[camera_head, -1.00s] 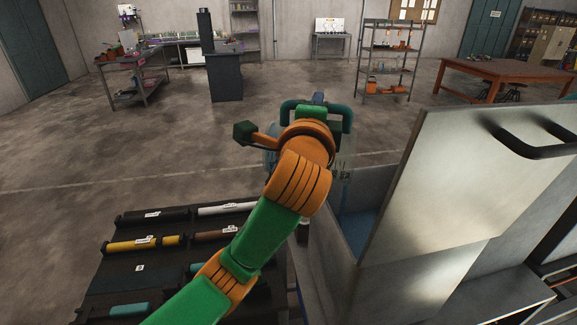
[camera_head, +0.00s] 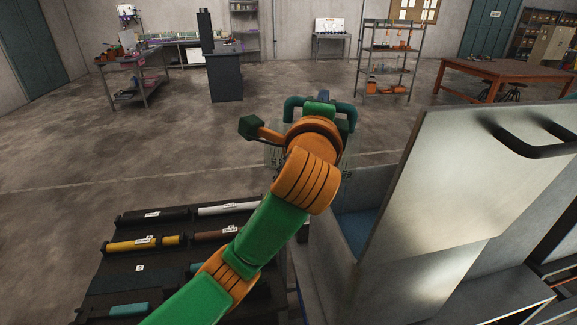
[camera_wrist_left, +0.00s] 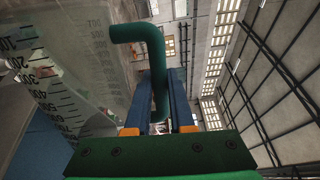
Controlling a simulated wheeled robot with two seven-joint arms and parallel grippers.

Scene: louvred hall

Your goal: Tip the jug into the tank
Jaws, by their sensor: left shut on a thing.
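The jug (camera_wrist_left: 88,62) is clear, with black scale marks and a teal handle (camera_wrist_left: 142,33). In the head view the jug (camera_head: 274,155) is mostly hidden behind my left wrist, with the handle showing above it. My left gripper (camera_wrist_left: 165,90) is shut on the handle; in the head view its fingers are largely hidden. The tank (camera_head: 318,262) is a grey metal box at the lower right, with its lid (camera_head: 450,170) raised and a blue inside (camera_head: 358,230). The jug is at the tank's far left side. Its contents cannot be made out. My right gripper is out of view.
A dark rack (camera_head: 130,285) of black, white, yellow and brown cylinders lies left of the tank. The raised lid with its black handle blocks the right side. Tables and shelves stand far back; the floor between is clear.

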